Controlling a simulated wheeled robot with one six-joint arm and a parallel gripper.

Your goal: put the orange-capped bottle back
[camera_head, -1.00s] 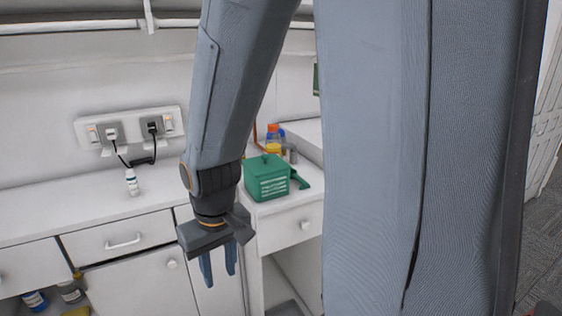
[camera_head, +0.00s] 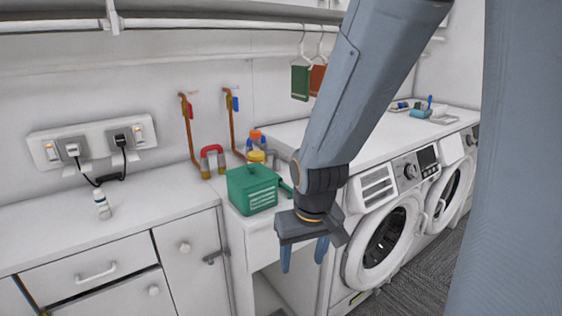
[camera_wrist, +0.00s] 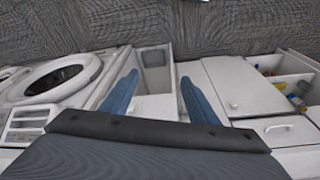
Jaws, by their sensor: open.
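A bottle with an orange cap (camera_head: 256,135) stands at the back of the small counter in the head view. It is partly hidden behind a yellow-topped container (camera_head: 256,156) and the green box (camera_head: 252,188). A small white bottle (camera_head: 102,206) stands alone on the left counter; its cap looks pale. My gripper (camera_head: 303,256) is open and empty, pointing down in front of the small counter, apart from both bottles. In the wrist view, its two blue fingers (camera_wrist: 158,88) are spread with nothing between them.
Washing machines (camera_head: 382,235) stand right of my gripper. A wall socket (camera_head: 95,147) with a hanging cable is above the left counter. The left counter is mostly clear. In the wrist view, an open compartment (camera_wrist: 290,68) at right holds several small items.

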